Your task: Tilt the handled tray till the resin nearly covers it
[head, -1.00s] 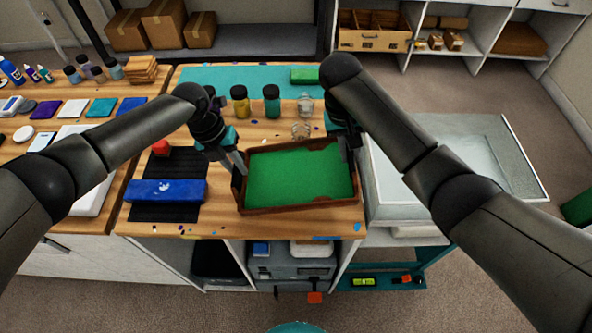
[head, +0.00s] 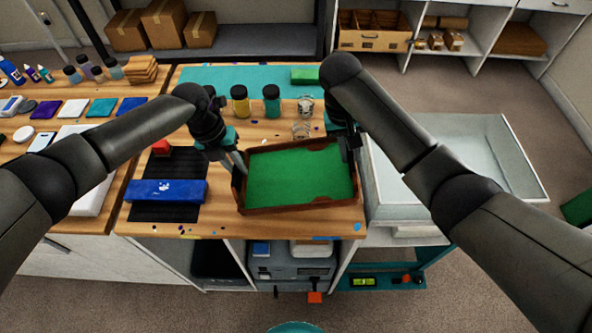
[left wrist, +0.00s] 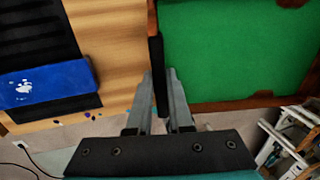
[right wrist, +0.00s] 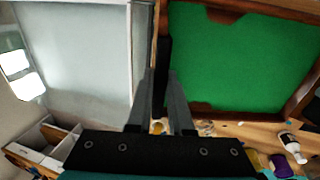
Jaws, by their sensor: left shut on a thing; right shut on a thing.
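The wooden handled tray (head: 300,208) is held over the workbench, slightly askew. Green resin (head: 295,180) covers most of its floor. Bare brown patches show at the far right corner (head: 326,147) and along the near edge; the right wrist view shows one too (right wrist: 225,17). My left gripper (head: 239,168) is shut on the tray's dark left handle (left wrist: 157,75). My right gripper (head: 349,150) is shut on the dark right handle (right wrist: 163,65). Whether the tray's underside touches the bench cannot be told.
A large pale basin (head: 475,160) is to the right.

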